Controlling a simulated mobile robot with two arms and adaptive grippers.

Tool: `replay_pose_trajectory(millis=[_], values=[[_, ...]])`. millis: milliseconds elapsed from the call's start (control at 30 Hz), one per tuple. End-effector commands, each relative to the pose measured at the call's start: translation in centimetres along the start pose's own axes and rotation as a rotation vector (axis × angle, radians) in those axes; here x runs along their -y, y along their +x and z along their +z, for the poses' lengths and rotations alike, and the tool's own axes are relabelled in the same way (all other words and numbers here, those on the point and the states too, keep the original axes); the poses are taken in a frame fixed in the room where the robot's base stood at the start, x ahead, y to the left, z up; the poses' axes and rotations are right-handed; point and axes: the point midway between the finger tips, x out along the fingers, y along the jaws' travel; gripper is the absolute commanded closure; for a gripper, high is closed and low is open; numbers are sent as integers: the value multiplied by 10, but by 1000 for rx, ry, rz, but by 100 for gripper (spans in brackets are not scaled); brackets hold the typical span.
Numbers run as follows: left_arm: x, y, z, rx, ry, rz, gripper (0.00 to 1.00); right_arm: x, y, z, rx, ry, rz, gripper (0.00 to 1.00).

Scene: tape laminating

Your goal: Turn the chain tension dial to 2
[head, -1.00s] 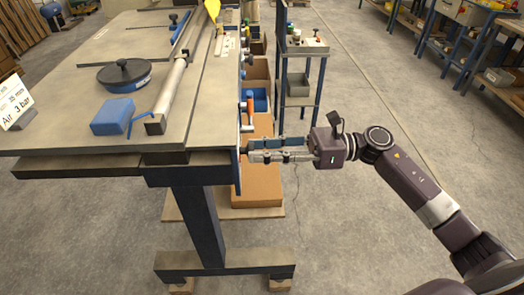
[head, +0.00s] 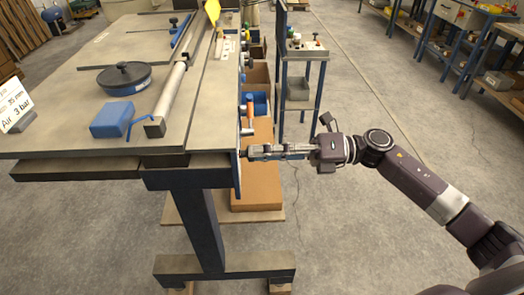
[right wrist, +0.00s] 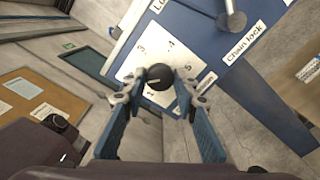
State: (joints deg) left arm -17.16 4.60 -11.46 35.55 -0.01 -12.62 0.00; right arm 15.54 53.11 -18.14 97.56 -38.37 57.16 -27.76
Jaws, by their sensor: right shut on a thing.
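The chain tension dial (right wrist: 158,77) is a small black knob with a pale pointer mark. It sits on a white number plate (right wrist: 133,66) on the blue end panel of the table, and the fingers partly cover the numbers. I cannot read surely which number the mark points at. My right gripper (right wrist: 158,82) is shut on the dial, with one fingertip on each side of it. In the head view my right gripper (head: 247,152) reaches the table's right side from the right, and the dial is too small to make out. My left gripper is not in view.
A metal lever (right wrist: 232,18) stands beside the dial above a "Chain lock" label (right wrist: 244,39). The table (head: 80,140) carries a blue block (head: 111,118) and a round black-lidded tool (head: 124,77). A cardboard box (head: 257,185) stands below the gripper.

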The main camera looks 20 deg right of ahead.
Motion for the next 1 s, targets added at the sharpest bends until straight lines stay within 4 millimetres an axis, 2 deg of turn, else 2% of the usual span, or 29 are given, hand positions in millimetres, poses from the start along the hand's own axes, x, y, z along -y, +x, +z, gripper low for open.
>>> replay_pose_trajectory(millis=[233,700,733,867,1000], values=[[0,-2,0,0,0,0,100,0,0,1,1,60,-2,97],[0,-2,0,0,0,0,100,0,0,0,1,70,-2,97],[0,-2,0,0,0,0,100,0,0,0,1,69,-2,70],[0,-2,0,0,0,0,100,0,0,0,1,69,-1,56],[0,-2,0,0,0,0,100,0,0,0,0,69,-1,56]])
